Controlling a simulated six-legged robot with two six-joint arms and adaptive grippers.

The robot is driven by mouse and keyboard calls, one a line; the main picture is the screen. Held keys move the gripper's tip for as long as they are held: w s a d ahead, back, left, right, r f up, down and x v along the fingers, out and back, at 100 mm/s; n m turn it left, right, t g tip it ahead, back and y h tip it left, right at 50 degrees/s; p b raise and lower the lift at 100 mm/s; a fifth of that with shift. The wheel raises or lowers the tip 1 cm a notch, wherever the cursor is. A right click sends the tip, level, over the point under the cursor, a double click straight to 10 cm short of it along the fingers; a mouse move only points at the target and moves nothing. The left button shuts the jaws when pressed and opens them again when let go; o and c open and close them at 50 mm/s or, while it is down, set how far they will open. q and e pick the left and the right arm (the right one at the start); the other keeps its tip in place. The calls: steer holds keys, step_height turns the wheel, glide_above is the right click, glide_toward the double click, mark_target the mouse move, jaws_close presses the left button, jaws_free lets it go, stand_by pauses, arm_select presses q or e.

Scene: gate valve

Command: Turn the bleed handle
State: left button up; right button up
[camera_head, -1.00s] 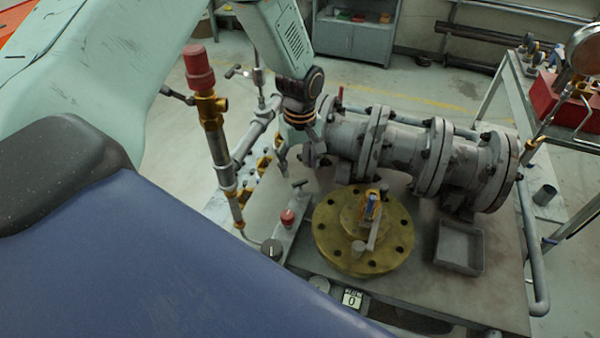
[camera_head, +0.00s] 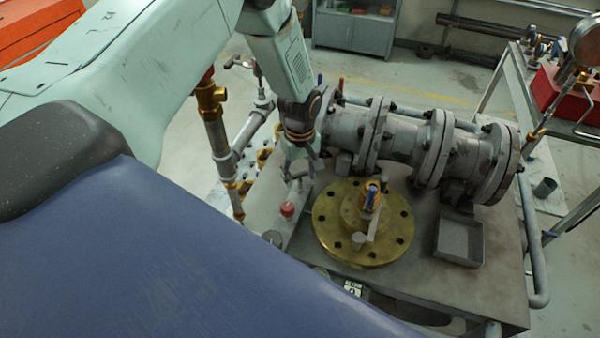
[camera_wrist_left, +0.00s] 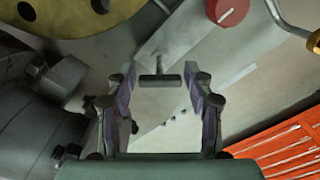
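The bleed handle appears to be a small grey T-handle (camera_wrist_left: 160,80) on a flat grey plate; in the wrist view its crossbar lies between my left fingertips. My left gripper (camera_wrist_left: 160,88) is open, one finger on each side of the crossbar, with no clear contact. In the head view my left gripper (camera_head: 301,172) points down at the plate, left of the brass flange, and largely hides the handle. I cannot tell how far above the plate the tips are. My right gripper is in neither view.
A red knob (camera_head: 287,209) stands on the same plate close by. The brass flange (camera_head: 330,240) with a blue-handled fitting is to the right. The grey flanged pipe (camera_head: 405,145) lies behind. A vertical pipe with brass fittings (camera_head: 211,100) stands left. An empty tray (camera_head: 460,240) sits right.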

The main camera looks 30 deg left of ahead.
arm_select(q)
steer(key=c, duration=0.8)
steer(key=m, duration=0.4)
steer(key=shift+m, duration=0.3)
steer(key=shift+m+b, duration=0.45)
steer(key=shift+m, duration=1.65)
steer(key=shift+w, duration=0.1)
steer(key=o, duration=1.1)
steer(key=shift+o, duration=0.2)
